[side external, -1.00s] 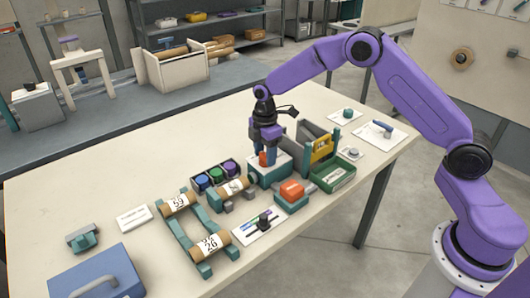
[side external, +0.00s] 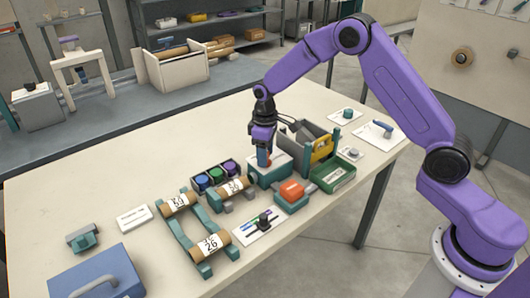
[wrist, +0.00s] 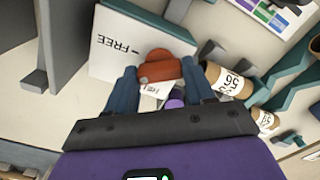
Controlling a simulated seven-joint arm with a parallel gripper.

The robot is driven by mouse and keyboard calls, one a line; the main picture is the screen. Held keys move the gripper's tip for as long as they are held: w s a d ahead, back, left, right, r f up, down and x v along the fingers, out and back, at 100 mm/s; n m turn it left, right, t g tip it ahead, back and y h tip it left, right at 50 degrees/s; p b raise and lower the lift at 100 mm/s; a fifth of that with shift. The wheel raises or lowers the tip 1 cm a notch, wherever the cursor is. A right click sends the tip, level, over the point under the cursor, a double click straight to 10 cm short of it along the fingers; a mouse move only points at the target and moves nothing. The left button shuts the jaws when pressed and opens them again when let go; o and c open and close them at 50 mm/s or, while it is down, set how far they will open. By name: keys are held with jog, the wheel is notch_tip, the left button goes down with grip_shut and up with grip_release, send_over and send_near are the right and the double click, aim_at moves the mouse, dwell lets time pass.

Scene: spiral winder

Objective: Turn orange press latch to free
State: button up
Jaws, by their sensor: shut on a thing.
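The orange press latch (wrist: 158,66) sits on the white top of the press block (wrist: 110,45), beside the printed word FREE. My gripper (wrist: 161,72) has its two blue fingers on either side of the latch and is shut on it. In the side view my gripper (side external: 265,162) points straight down onto the white and teal press block (side external: 268,174). There the fingers hide most of the latch. A printed label also shows just below the latch in the wrist view, partly hidden.
A grey bin with a yellow part (side external: 321,149) stands close behind on the right, and a green tray (side external: 333,176) is in front of it. An orange-topped block (side external: 292,192), cups (side external: 215,175) and labelled rolls (side external: 210,243) are nearby. The table's left back is clear.

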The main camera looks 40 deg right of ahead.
jog(key=m, duration=0.6)
jog(key=shift+m, duration=0.4)
jog(key=shift+s, duration=0.1)
dwell(0.3)
jog(key=o, duration=1)
jog(key=shift+o, duration=0.2)
jog(key=shift+r, duration=0.1)
notch_tip(320, 180, up, 17)
jog(key=shift+r, duration=0.15)
